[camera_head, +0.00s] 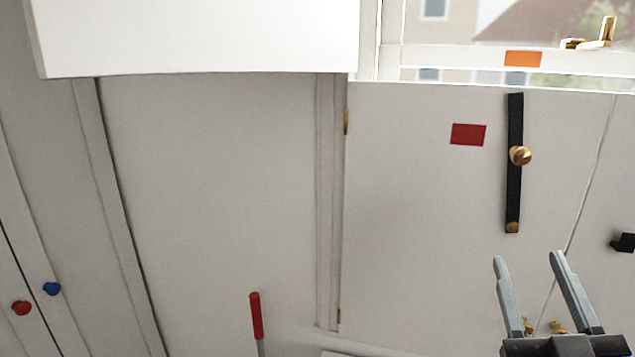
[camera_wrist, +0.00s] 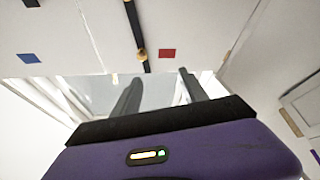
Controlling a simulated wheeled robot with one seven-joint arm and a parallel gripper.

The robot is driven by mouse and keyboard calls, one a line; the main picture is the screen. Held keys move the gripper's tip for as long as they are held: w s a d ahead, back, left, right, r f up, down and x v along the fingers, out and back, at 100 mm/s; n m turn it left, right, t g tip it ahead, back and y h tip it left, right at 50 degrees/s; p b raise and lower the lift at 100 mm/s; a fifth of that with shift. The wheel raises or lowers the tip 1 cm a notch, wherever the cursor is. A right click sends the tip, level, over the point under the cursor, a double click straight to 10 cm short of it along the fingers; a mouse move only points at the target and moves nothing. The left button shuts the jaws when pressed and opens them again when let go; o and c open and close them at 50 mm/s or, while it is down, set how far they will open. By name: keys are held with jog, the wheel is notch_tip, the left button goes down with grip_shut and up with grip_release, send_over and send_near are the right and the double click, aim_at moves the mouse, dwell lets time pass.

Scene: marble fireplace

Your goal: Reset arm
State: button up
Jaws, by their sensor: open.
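My gripper (camera_head: 530,256) is at the lower right of the head view, with its two grey fingers pointing up and spread apart. Nothing shows between the fingers. In the wrist view my gripper (camera_wrist: 160,80) also shows its two dark fingers apart and empty. Behind it is a white cabinet door (camera_head: 420,220) with a black vertical bar (camera_head: 515,185), a brass knob (camera_head: 520,155) on the bar and a dark red patch (camera_head: 468,134). The gripper appears apart from the door, but the exact gap is hard to tell.
A window (camera_head: 450,58) with an orange patch (camera_head: 523,58) is above the door. A red-handled rod (camera_head: 256,316) stands at the lower middle. A white box-like panel (camera_head: 200,38) juts out at the top.

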jog(key=s+a+f+g+y, duration=0.1)
jog(key=s+a+f+g, duration=0.2)
jog(key=s+f, duration=1)
jog(key=s+a+f+m+g+y, duration=0.1)
jog(key=s+a+f+g+y, duration=0.1)
jog(key=s+f, duration=1.2)
jog(key=s+a+g, duration=0.1)
jog(key=s+g, duration=0.1)
jog(key=s, duration=0.3)
jog(key=shift+s+a+f+m+g+y, duration=0.2)
jog(key=shift+f+m+g+y, duration=0.1)
jog(key=shift+g, duration=0.1)
jog(key=shift+w, duration=0.1)
